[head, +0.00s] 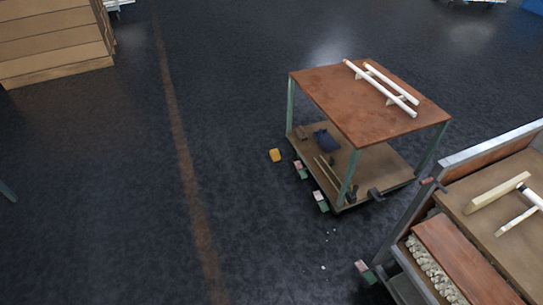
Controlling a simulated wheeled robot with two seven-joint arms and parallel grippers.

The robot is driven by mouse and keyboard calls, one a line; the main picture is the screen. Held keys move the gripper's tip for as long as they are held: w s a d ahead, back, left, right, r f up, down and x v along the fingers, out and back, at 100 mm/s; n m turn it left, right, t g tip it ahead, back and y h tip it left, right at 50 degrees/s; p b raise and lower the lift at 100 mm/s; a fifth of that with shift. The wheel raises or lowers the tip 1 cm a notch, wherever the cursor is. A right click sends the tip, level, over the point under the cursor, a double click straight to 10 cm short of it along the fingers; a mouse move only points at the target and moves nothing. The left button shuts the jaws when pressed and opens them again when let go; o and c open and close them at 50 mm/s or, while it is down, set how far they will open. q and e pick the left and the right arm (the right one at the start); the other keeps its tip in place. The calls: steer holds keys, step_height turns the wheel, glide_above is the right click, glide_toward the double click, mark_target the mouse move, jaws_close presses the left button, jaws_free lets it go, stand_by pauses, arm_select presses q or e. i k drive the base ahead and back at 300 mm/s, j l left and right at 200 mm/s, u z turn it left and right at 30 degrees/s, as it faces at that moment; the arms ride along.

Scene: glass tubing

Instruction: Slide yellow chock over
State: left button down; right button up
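A small yellow chock (275,156) lies on the dark floor, just left of a two-tier cart (345,90). A narrow strip of floor seems to separate it from the cart's lower shelf (385,160) and wheels. The cart has a reddish-brown top and green legs. Two white glass tubes (381,88) lie on light supports on the top. Neither of my grippers shows in the head view.
Several green-and-pink wheels or blocks (320,200) sit along the cart's near left side. A second, larger cart (495,205) fills the lower right. Small white bits (323,267) lie on the floor. The left floor is mostly clear.

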mark_target(274, 154)
steer(key=i+j+z, duration=0.35)
steer(key=i+j, duration=0.6)
steer(key=i, duration=0.1)
